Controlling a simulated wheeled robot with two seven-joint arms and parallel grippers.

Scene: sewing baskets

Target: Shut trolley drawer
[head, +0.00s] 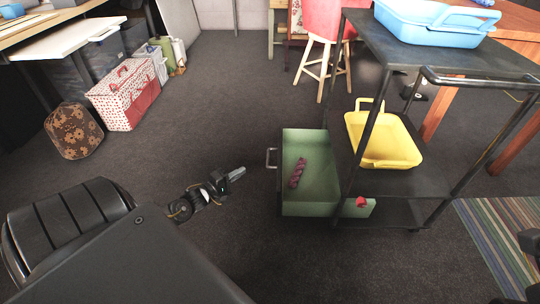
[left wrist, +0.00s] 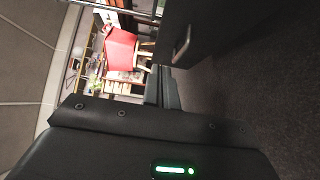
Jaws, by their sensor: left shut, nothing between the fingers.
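The black metal trolley (head: 385,38) stands at the right of the head view. Its green drawer (head: 308,208) at the lower level is pulled out to the left. A twisted dark red skein (head: 297,173) lies inside. The drawer's handle (head: 271,158) is on its left end. My left gripper (head: 243,171) is shut and empty, low over the floor, left of the handle and apart from it. In the left wrist view a handle (left wrist: 181,43) shows on a dark panel ahead of the gripper's fingers (left wrist: 163,88). A dark part at the head view's right edge may be my right gripper (head: 530,242).
A yellow basket (head: 405,153) sits on the trolley's middle shelf and a blue one (head: 425,25) on top. A red-and-white box (head: 125,97) and brown patterned pouf (head: 73,131) stand left. A red stool (head: 325,20) is behind. The floor between is clear.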

